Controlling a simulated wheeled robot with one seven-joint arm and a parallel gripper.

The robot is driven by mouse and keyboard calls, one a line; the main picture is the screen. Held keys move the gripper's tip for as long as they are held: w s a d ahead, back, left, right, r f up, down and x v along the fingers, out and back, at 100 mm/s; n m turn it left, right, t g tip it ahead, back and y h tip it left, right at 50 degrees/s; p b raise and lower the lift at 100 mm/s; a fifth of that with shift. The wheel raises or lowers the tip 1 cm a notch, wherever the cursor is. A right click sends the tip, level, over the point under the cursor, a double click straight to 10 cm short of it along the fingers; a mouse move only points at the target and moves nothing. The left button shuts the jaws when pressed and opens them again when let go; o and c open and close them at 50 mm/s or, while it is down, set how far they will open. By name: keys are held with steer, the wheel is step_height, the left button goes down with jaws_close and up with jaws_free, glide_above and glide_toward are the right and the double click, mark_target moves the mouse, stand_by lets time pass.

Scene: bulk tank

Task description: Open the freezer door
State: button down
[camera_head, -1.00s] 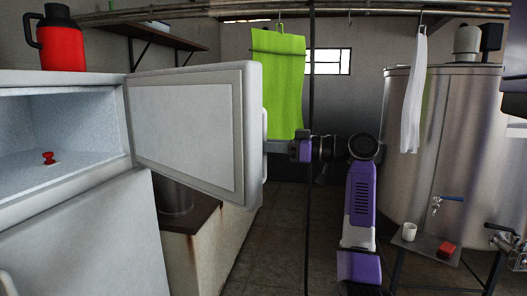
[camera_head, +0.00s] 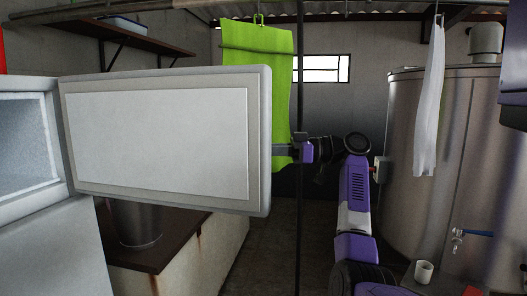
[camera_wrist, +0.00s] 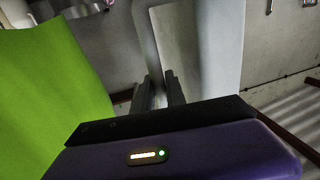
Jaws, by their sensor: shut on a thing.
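The freezer door (camera_head: 160,140) stands swung open in the head view, its pale inner panel facing me. Its hinge side is at the left, by the open freezer compartment (camera_head: 25,145). My gripper (camera_head: 281,152) is at the door's free edge on the right, with its fingertips partly hidden behind that edge. In the wrist view my two fingers (camera_wrist: 158,92) are close together around the handle (camera_wrist: 146,45) on the door's edge. The handle is hidden behind the door in the head view.
A green apron (camera_head: 258,60) hangs right behind the door and beside my gripper. A counter (camera_head: 180,235) with a metal pot (camera_head: 137,225) stands below the door. A large steel tank (camera_head: 445,150) stands at the right, with a white cup (camera_head: 423,272) near its foot.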

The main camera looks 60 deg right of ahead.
steer(key=shift+w, duration=0.1)
stand_by(0.3)
steer(key=c, duration=1.6)
jaws_free()
steer(key=shift+c, duration=0.2)
steer(key=b+v, duration=0.1)
steer(key=v, duration=0.6)
steer(key=shift+s+d, duration=0.25)
steer(key=shift+s, duration=0.05)
